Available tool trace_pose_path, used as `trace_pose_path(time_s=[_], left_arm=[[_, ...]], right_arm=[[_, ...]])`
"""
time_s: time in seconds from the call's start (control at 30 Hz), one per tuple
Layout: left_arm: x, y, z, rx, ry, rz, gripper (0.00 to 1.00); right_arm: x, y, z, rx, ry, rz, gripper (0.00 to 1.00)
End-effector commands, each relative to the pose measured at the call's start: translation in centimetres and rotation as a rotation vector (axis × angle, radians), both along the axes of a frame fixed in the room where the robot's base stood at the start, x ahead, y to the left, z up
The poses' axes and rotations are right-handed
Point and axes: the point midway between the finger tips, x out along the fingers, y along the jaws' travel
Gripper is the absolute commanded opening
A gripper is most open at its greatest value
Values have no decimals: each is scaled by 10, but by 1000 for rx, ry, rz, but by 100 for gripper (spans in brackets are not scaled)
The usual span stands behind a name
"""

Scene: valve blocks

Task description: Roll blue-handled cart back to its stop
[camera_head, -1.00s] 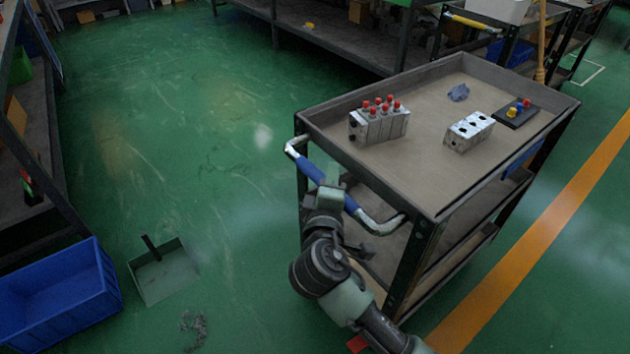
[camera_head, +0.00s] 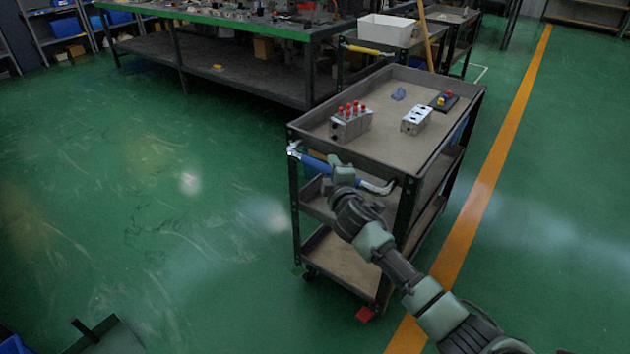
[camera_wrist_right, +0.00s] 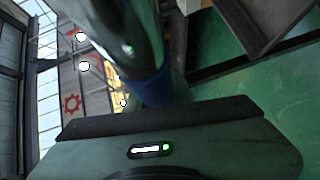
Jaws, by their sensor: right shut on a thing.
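The blue-handled cart (camera_head: 385,130) is a dark three-tier trolley standing right of centre in the head view. Its push handle has a blue grip (camera_head: 316,163) between pale bent ends, on the near left end. My right gripper (camera_head: 340,172) is shut on the handle; its fingertips are partly hidden by my wrist. In the right wrist view, the blue grip (camera_wrist_right: 150,88) passes close in front of the gripper palm. A red piece (camera_head: 365,314) shows low at the cart's near leg; whether it is a floor stop is unclear. My left gripper is not in view.
The top tray holds a block with red caps (camera_head: 350,121), a silver block (camera_head: 416,120), a blue cloth-like lump and a dark plate. A second cart with a yellow handle (camera_head: 368,50) and a long workbench (camera_head: 240,75) stand behind. Green floor is open at left.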

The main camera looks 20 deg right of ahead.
Motion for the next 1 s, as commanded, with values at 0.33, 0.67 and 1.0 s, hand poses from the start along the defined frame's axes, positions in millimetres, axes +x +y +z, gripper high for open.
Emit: trace_pose_path(time_s=[0.33, 0.67, 1.0], left_arm=[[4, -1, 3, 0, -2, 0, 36], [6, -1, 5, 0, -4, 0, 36], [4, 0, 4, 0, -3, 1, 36]], right_arm=[[26, -34, -2, 2, 2, 3, 0], [30, -40, -1, 2, 1, 3, 0], [30, -40, -1, 0, 1, 2, 43]])
